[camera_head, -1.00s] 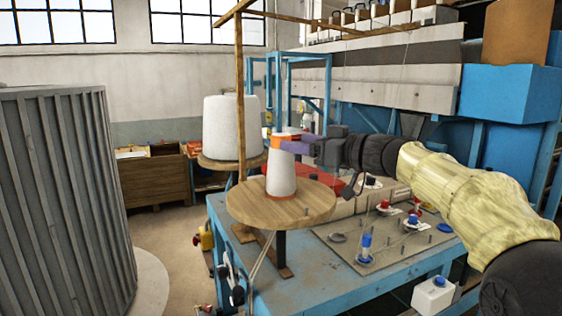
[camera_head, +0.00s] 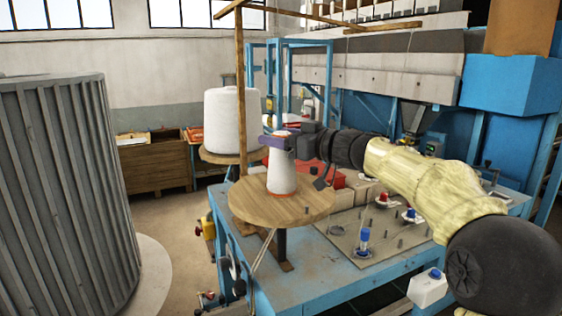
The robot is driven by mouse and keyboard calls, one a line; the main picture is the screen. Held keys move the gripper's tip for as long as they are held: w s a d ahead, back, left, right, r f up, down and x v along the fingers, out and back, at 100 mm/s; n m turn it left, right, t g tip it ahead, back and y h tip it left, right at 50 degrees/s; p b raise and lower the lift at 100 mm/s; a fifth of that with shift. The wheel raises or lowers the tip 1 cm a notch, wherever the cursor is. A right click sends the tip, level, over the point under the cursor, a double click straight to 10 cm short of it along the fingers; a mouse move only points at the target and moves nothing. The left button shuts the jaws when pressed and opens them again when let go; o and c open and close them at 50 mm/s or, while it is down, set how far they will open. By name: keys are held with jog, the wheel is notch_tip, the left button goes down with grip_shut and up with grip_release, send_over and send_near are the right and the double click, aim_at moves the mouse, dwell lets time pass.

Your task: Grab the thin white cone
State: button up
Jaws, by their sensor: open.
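The thin white cone (camera_head: 282,175) stands upright on a round wooden disc (camera_head: 252,205), with an orange ring at its foot. My gripper (camera_head: 279,140) is at the cone's top, reaching in from the right. Its jaws are open; a purple finger shows in front of the upper cone, and an orange-red part shows at or behind the tip. The gripper hides part of the cone's top. I cannot tell whether the fingers touch the cone.
A thick white cone (camera_head: 232,120) stands on another disc behind. A wooden pole (camera_head: 240,90) rises close left of the thin cone. The blue table (camera_head: 310,270) holds red and blue knobs and pegs. A grey ribbed drum (camera_head: 65,190) stands at left.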

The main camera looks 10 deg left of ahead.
jog(key=shift+w+d, duration=0.1)
jog(key=shift+d, duration=0.05)
jog(key=shift+s+d, duration=0.1)
jog(key=shift+s, duration=0.1)
jog(key=shift+a, duration=0.25)
jog(key=c, duration=0.6)
jog(key=shift+s+d, duration=0.1)
jog(key=c, duration=0.8)
jog(key=shift+r, duration=0.15)
notch_tip(320, 180, up, 10)
jog(key=shift+f, duration=0.15)
